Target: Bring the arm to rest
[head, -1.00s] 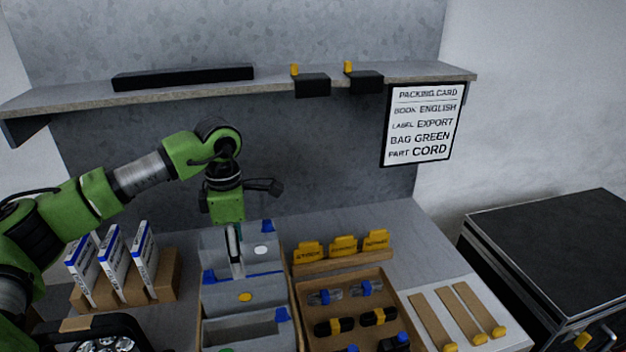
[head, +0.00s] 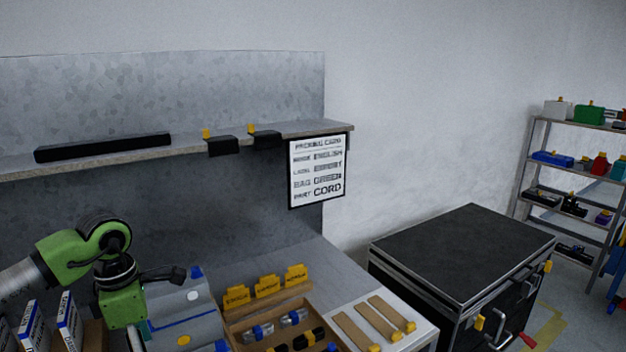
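My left arm comes in from the left, green and grey. Its gripper (head: 134,338) points down at the bottom left of the head view, over the left side of the grey bins (head: 186,308). The fingers are mostly cut off by the lower edge, so I cannot tell whether they are open or shut or hold anything. My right gripper is not in view.
White-and-blue booklets (head: 68,322) stand left of the gripper. A brown tray (head: 262,318) of parts lies right of the bins. A shelf (head: 180,149) and packing card (head: 317,172) are above. A black-topped cabinet (head: 465,250) and storage rack (head: 540,150) stand right.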

